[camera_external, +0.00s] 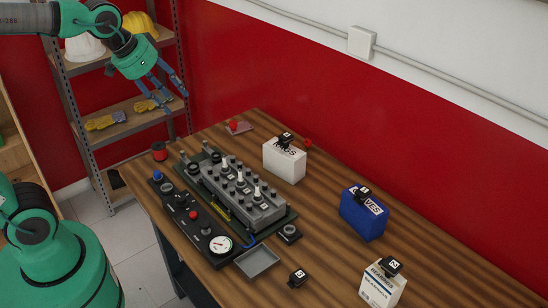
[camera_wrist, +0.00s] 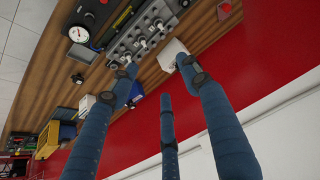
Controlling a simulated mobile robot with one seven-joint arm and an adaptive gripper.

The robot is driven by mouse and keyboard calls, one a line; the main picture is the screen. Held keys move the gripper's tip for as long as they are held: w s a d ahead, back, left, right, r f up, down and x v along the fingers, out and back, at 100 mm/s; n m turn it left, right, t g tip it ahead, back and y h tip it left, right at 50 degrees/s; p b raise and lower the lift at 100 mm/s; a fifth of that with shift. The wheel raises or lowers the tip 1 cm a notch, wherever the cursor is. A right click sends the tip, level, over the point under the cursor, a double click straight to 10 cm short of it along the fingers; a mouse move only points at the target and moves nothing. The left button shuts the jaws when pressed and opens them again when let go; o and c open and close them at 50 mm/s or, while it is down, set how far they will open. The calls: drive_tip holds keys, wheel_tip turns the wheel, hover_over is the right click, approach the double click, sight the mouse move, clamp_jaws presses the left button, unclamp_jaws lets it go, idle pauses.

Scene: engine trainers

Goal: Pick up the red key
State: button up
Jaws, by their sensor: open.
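No thing in either view shows clearly as a key. A small red object (camera_external: 233,125) sits on a pinkish pad at the far end of the workbench (camera_external: 150,188). Another small red object (camera_external: 308,142) shows beside the white box; its shape is too small to tell. My gripper (camera_external: 172,102) is open and empty, up in the air in front of the shelf rack, beyond the bench's far end. In the wrist view its blue fingers (camera_wrist: 158,78) are spread apart with nothing between them, and a red object (camera_wrist: 224,8) shows at the top edge.
A grey engine block (camera_external: 240,190) stands mid-bench beside a black panel with a gauge (camera_external: 221,245). A red spool (camera_external: 159,151) and a metal tray (camera_external: 257,262) are near.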

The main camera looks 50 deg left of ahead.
drive_tip(key=w+f, duration=0.4)
drive_tip(key=w, duration=0.7)
drive_tip(key=w+f, duration=0.5)
drive_tip(key=w, duration=0.7)
drive_tip(key=w+f, duration=0.4)
drive_tip(key=w, duration=0.7)
approach(307, 140)
drive_tip(key=shift+v, duration=1.9)
drive_tip(key=shift+b+x, duration=0.6)
drive_tip(key=shift+x, duration=3.7)
